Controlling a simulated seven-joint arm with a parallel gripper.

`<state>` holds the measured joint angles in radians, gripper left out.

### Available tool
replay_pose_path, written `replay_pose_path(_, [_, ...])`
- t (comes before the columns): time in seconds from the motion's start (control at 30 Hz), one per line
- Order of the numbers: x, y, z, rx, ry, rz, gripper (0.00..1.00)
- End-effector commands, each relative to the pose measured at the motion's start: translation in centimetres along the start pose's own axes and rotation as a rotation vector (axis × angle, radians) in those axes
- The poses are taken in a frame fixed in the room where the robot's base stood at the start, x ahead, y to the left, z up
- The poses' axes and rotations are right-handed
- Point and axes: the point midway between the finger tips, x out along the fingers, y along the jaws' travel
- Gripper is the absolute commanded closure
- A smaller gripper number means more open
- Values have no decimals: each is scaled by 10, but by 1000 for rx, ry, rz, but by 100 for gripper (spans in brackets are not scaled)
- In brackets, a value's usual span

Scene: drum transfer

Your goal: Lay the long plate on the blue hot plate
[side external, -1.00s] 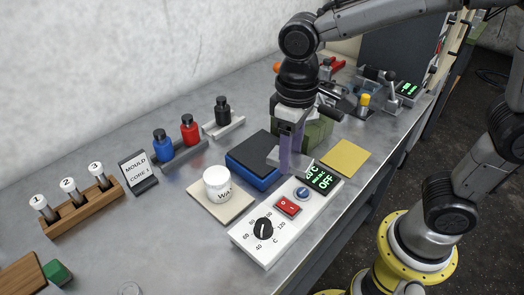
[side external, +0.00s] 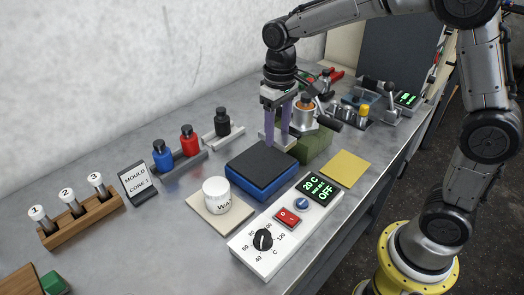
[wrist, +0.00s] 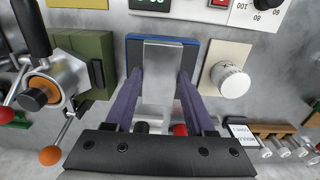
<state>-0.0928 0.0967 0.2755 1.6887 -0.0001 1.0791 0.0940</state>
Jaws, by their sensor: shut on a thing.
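The blue hot plate (side external: 262,182) with a dark top lies flat on the bench, and its blue edge also shows in the wrist view (wrist: 165,38). My gripper (side external: 277,138) is at the far edge of the hot plate, its purple fingers pointing down. In the wrist view it is shut on the long plate (wrist: 164,62), a pale grey strip between the fingers. The strip overlaps the hot plate's dark top in that view. I cannot tell whether the long plate touches the hot plate. The fingers hide most of it in the side view.
A green block (side external: 316,146) and a metal pot (side external: 303,115) with a black handle stand close behind my gripper. A white jar (side external: 216,188) on a beige pad is left of the hot plate. A white control box (side external: 262,262) is in front. Bottles stand toward the wall.

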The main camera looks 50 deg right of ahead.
Motion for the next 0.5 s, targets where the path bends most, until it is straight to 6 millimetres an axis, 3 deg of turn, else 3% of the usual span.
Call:
replay_pose_path(0.2, [35, -3, -28, 0, -1, 0, 100])
replay_pose_path(0.5, [54, -4, -44, -1, 0, 0, 100])
